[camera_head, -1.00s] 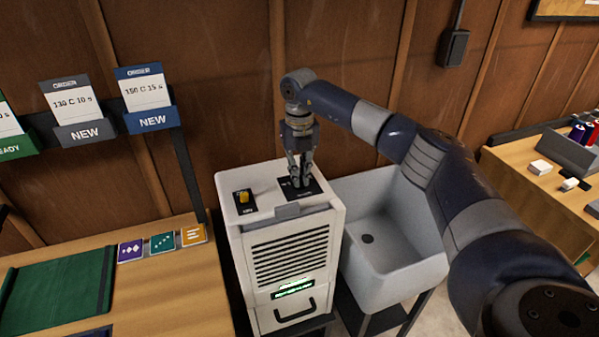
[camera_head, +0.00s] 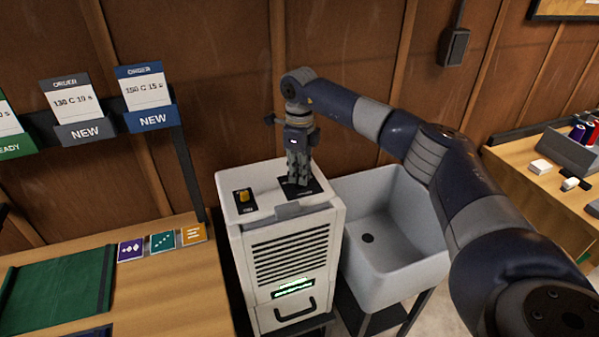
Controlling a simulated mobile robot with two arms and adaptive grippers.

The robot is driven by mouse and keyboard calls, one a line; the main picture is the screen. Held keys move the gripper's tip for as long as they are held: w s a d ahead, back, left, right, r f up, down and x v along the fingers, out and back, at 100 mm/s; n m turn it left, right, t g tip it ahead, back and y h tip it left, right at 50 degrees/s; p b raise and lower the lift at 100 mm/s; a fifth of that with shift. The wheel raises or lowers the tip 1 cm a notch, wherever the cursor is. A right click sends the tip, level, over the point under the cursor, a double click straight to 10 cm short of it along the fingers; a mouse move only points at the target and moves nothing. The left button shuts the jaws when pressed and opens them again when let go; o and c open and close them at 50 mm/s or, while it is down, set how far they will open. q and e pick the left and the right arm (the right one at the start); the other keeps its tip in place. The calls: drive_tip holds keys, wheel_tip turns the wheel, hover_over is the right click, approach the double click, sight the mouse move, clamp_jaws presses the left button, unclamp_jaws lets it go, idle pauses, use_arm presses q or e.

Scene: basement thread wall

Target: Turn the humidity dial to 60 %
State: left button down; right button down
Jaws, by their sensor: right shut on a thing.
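A white dehumidifier-like cabinet (camera_head: 238,240) stands in the middle, with a dark vent grille and a small lit green display (camera_head: 293,288) on its front; I cannot read the display. On its top, a black plate (camera_head: 314,187) lies at the right, under my right gripper (camera_head: 299,182). The gripper points straight down and is shut on the dial there, which its fingers hide. A yellow switch (camera_head: 243,196) sits on another black plate at the top left of the cabinet. My left gripper is not in view.
A white sink (camera_head: 400,262) stands right beside the cabinet. A wooden table (camera_head: 170,290) with a green mat (camera_head: 60,275) and small coloured cards is at the left. Order cards hang above it. Another table (camera_head: 520,190) is at the right. The wooden wall is close behind.

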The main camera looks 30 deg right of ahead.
drive_tip(key=shift+n, duration=1.1)
drive_tip(key=shift+r, duration=0.1)
drive_tip(key=c, duration=1.7)
unclamp_jaws()
wheel_tip(320, 180, up, 12)
drive_tip(key=shift+f, duration=0.1)
